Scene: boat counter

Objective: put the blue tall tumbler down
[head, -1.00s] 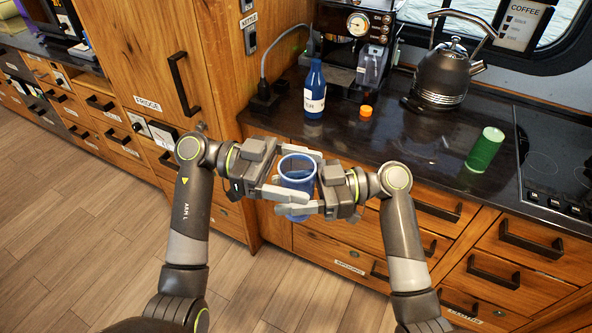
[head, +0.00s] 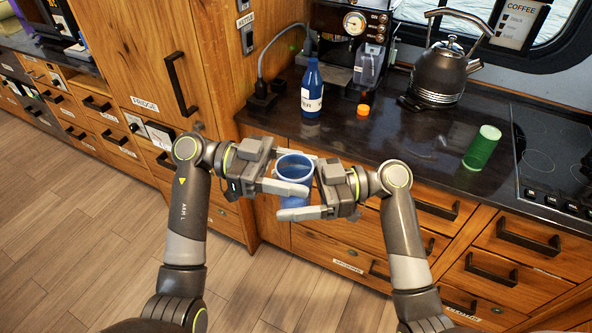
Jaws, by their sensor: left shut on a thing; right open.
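The blue tall tumbler (head: 293,169) is upright in the air in front of the counter's front edge, its open rim facing up. My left gripper (head: 290,174) is shut on it from the left, with its near finger across the tumbler's front. My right gripper (head: 303,196) is open and reaches in from the right. Its near finger passes in front of the tumbler's lower part; whether it touches cannot be told. The fingers hide much of the tumbler's lower body.
The dark counter (head: 400,140) has bare room in the middle. A cooktop (head: 553,150) is at the right.

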